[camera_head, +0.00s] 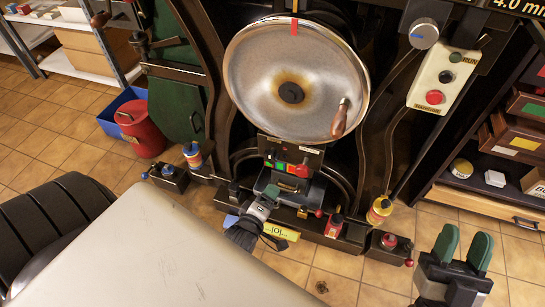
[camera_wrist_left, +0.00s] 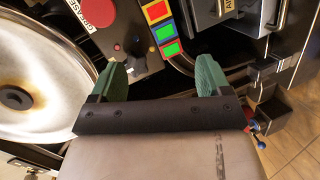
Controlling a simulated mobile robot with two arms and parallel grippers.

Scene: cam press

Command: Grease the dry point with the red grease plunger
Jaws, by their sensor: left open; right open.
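My left gripper (camera_head: 268,193) is over the front of the press, below the flywheel. In the left wrist view its green fingers (camera_wrist_left: 160,77) are wide apart with nothing between them. My right gripper (camera_head: 462,248) is open and empty at the lower right, fingers pointing up. A small dark box with a red knob (camera_head: 389,241) stands at the press's right foot; it may be the red grease plunger. A red-bodied container (camera_head: 334,224) stands left of it. A similar dark box with a blue knob (camera_head: 168,172) is at the left foot. I cannot tell which point is dry.
The large steel flywheel (camera_head: 290,120) has a wooden handle. Coloured squares (camera_wrist_left: 160,30) sit on a panel below it. A yellow bottle (camera_head: 380,209) stands at the right foot. A red can (camera_head: 141,128) is at left, a drawer shelf (camera_head: 490,190) at right. Tiled floor lies between.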

